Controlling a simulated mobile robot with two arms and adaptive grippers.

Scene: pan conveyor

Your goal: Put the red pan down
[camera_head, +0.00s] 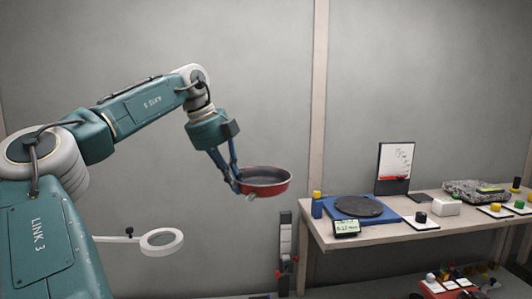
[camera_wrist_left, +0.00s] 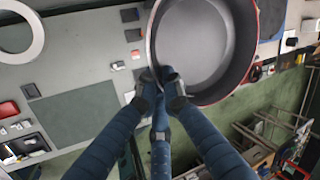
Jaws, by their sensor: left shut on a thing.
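The red pan (camera_head: 264,182) has a dark inside and hangs in the air, roughly level, left of the wooden table. My left gripper (camera_head: 236,187) is shut on the pan at its left side. In the left wrist view the left gripper's fingers (camera_wrist_left: 165,90) close on the pan's near rim, and the pan (camera_wrist_left: 208,45) fills the top middle. The pan's handle cannot be made out clearly in either view. My right gripper does not show in either view.
The wooden table (camera_head: 380,237) at the right bears a blue unit with a dark round plate (camera_head: 359,206), an upright board (camera_head: 394,165), a white box (camera_head: 446,207) and several coloured buttons. A white ring (camera_head: 162,242) on a stand is at lower left.

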